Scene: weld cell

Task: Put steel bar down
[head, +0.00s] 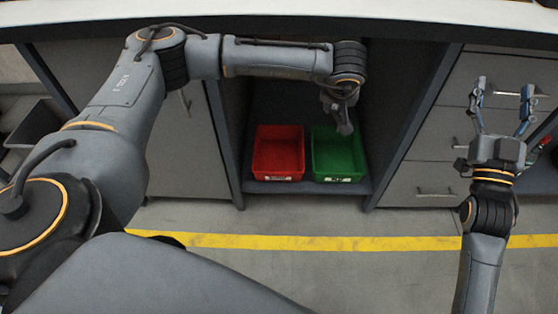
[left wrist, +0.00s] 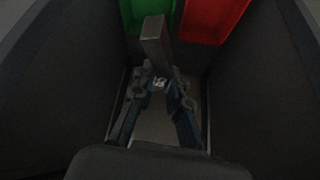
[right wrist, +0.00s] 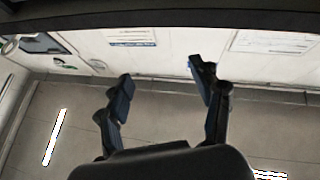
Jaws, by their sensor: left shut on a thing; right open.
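In the left wrist view a grey steel bar (left wrist: 155,42) stands out from between the fingers of my left gripper (left wrist: 160,88), which is shut on it. The bar's far end overlaps the green bin in that view. In the head view my left gripper (head: 341,112) reaches into the open bay under the bench, above the green bin (head: 338,154). The red bin (head: 278,154) stands beside the green one on the left. My right gripper (head: 502,118) is open and empty at the right, in front of the drawers; its spread fingers also show in the right wrist view (right wrist: 165,95).
The bay has dark side walls close around my left arm, with a low shelf (head: 308,187) under the bins. The bench top (head: 300,18) runs above. Drawers (head: 430,185) are on the right, a cabinet door (head: 170,130) on the left. The floor in front is clear, with a yellow line (head: 330,243).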

